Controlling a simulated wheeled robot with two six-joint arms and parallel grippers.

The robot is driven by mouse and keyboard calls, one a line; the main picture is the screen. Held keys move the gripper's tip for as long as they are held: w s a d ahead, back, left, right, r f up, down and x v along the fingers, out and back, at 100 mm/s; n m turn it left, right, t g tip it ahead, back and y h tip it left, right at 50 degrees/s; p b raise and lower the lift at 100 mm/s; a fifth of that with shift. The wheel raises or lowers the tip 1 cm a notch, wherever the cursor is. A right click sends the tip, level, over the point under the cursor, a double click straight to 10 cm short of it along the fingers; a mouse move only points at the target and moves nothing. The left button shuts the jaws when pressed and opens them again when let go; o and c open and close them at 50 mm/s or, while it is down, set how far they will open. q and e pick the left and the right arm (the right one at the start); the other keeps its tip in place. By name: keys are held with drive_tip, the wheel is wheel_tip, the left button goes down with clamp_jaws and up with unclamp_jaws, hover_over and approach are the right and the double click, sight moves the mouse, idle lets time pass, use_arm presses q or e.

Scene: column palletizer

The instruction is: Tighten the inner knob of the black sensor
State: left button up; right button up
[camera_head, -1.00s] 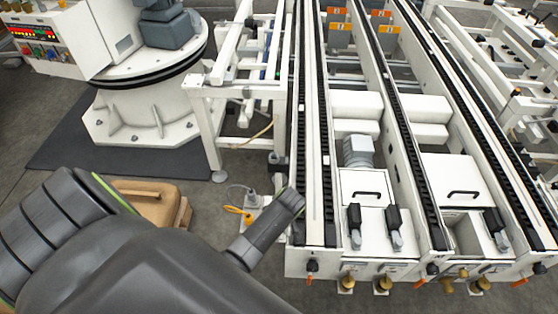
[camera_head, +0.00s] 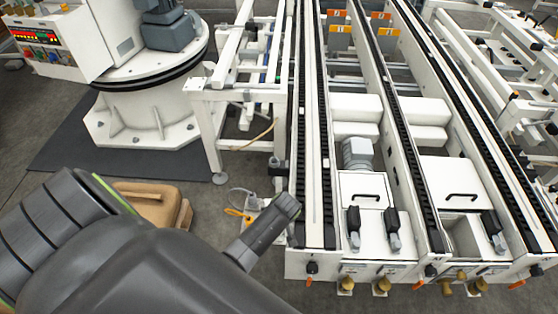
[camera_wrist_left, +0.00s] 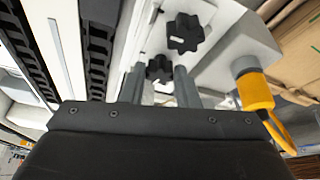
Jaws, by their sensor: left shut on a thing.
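In the left wrist view two black star-shaped knobs show on a white bracket. One knob (camera_wrist_left: 159,68) sits between the grey fingers of my left gripper (camera_wrist_left: 160,76), which is shut on it. The other knob (camera_wrist_left: 185,33) is just beyond, above and to the right, and clear of the fingers. In the head view my left arm reaches to the front left corner of the conveyor, and its fingers and the knobs are hidden behind its wrist. I cannot clearly make out the black sensor body. My right gripper is in neither view.
An orange connector (camera_wrist_left: 255,91) with an orange cable stands right of the fingers. The white conveyor frame (camera_head: 330,262) with black chains is close to the right of my wrist. A brown cardboard-coloured box (camera_head: 150,203) lies on the floor to the left.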

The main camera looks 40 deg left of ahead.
use_arm(q)
drive_tip(key=m+p, duration=0.1)
drive_tip(key=m+h+p, duration=0.1)
drive_tip(key=m, duration=0.1)
drive_tip(key=m+t+p, duration=0.1)
drive_tip(key=shift+s+a+r+p, duration=0.2)
drive_tip(key=shift+a+p, duration=0.05)
drive_tip(key=shift+p, duration=0.15)
drive_tip(key=m+h+p, duration=0.1)
drive_tip(key=m, duration=0.2)
drive_tip(key=shift+a+f+p, duration=0.1)
drive_tip(key=shift+a+p, duration=0.05)
drive_tip(key=shift+p, duration=0.15)
drive_tip(key=shift+a+m+h+p, duration=0.15)
drive_tip(key=shift+m+h+p, duration=0.15)
drive_tip(key=shift+m+h, duration=0.45)
drive_tip(key=m, duration=0.3)
drive_tip(key=shift+a+f+h, duration=0.1)
drive_tip(key=shift+f+h, duration=0.05)
drive_tip(key=shift+h, duration=0.2)
drive_tip(key=shift+a+m+h+b, duration=0.2)
drive_tip(key=shift+m+h+b, duration=0.5)
drive_tip(key=shift+m, duration=1.35)
drive_tip(key=o, duration=1)
